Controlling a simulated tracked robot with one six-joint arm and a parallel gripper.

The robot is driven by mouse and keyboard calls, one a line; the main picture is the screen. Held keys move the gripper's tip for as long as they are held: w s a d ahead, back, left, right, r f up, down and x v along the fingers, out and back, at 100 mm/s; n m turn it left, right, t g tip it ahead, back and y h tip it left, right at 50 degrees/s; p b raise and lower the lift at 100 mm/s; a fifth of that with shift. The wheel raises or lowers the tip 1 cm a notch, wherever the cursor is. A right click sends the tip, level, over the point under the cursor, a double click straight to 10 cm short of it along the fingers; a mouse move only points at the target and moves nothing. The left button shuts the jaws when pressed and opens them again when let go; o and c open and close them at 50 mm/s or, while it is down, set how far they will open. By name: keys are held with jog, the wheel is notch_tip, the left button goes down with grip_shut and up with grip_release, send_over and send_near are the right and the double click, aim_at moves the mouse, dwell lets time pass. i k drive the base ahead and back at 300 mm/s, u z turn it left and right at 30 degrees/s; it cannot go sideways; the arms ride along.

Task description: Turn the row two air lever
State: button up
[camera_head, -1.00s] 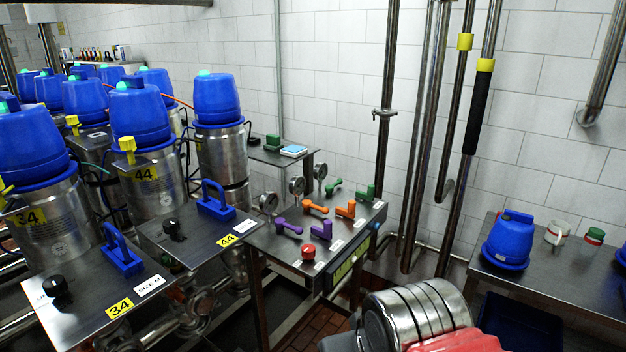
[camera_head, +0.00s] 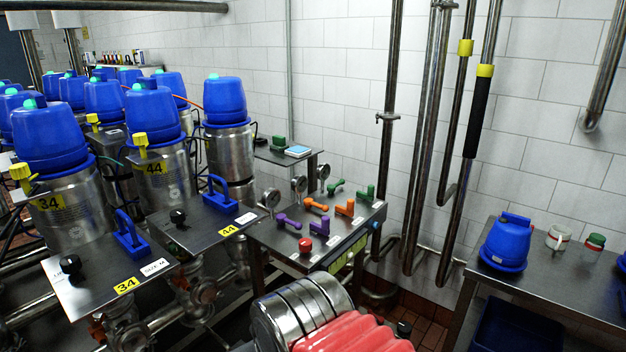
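A steel control panel (camera_head: 275,236) stands in the middle. It carries pairs of coloured levers. In the front pair are a left purple lever (camera_head: 288,221) and a right purple lever (camera_head: 326,226). The middle pair has a left orange lever (camera_head: 316,204) and a right orange lever (camera_head: 345,208). At the back are a left green lever (camera_head: 336,186) and a right green lever (camera_head: 367,193). The small white labels along the right edge are too small to read, so I cannot tell which lever is air. My arm shows at the bottom, below the panel; my gripper is not visible.
A red button (camera_head: 305,245) sits at the panel's front. Gauges (camera_head: 270,198) stand along its left side. Steel pipes (camera_head: 385,130) rise behind. Left are blue-topped canisters (camera_head: 148,110) and plates with blue handles (camera_head: 130,238). A side table (camera_head: 560,275) bears a blue container (camera_head: 505,243).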

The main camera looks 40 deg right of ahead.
aim_at(331, 189)
jog(key=u, duration=1.4)
jog(key=k, duration=1.05)
jog(key=z, duration=1.3)
jog(key=i, duration=0.35)
jog(key=z, duration=0.15)
